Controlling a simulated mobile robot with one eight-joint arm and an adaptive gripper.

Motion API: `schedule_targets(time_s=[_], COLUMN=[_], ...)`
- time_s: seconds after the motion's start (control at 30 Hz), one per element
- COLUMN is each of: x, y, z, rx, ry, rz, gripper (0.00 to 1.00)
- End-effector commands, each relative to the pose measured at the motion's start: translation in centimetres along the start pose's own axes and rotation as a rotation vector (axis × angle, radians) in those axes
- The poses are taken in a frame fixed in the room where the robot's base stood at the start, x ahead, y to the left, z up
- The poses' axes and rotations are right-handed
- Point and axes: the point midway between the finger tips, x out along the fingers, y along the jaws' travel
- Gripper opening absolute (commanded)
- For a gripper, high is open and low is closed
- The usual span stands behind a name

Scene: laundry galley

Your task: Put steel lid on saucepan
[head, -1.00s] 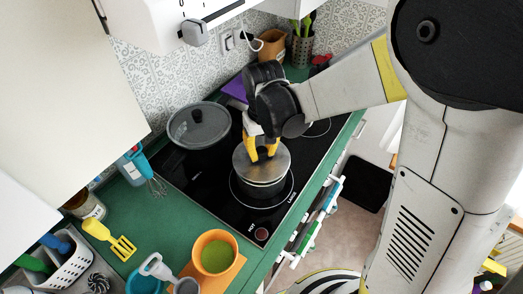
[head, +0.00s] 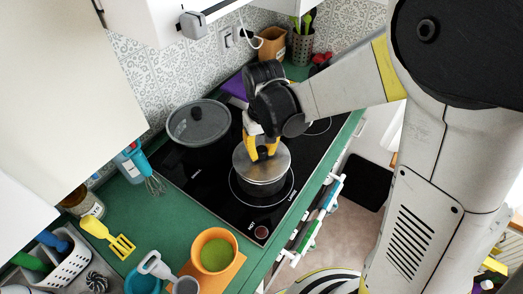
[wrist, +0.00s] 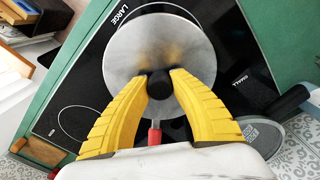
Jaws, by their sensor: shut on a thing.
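The steel lid (head: 276,167) is a round metal disc with a black knob, and it lies level over the top of the saucepan (head: 264,187) on the black cooktop. In the head view the lid looks seated on the rim, with no clear gap between them. My gripper (head: 262,154) points down from above, its yellow fingers shut on the lid's knob. In the wrist view my gripper (wrist: 159,86) holds the black knob between its fingertips, and the lid (wrist: 150,45) hides most of the saucepan. A red handle part (wrist: 155,136) shows below the lid.
A dark pan with a glass lid (head: 198,122) stands at the back left of the cooktop (head: 215,185). An orange bowl (head: 214,250), a yellow spatula (head: 108,236) and a white basket (head: 65,262) are on the green counter. The cooktop's front left is clear.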

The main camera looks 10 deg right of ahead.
Motion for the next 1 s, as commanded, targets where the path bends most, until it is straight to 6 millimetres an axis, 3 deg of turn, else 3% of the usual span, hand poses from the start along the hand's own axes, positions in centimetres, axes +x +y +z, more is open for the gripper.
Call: schedule_targets(time_s=[0.93, 0.97, 1.0], x=[1.6, 1.5, 1.5], y=[0.0, 0.0, 0.0], z=[0.1, 0.1, 0.1], rx=[0.0, 0.0, 0.0], ry=[0.0, 0.0, 0.0], rz=[0.0, 0.0, 0.0], gripper=[0.0, 0.32, 0.44])
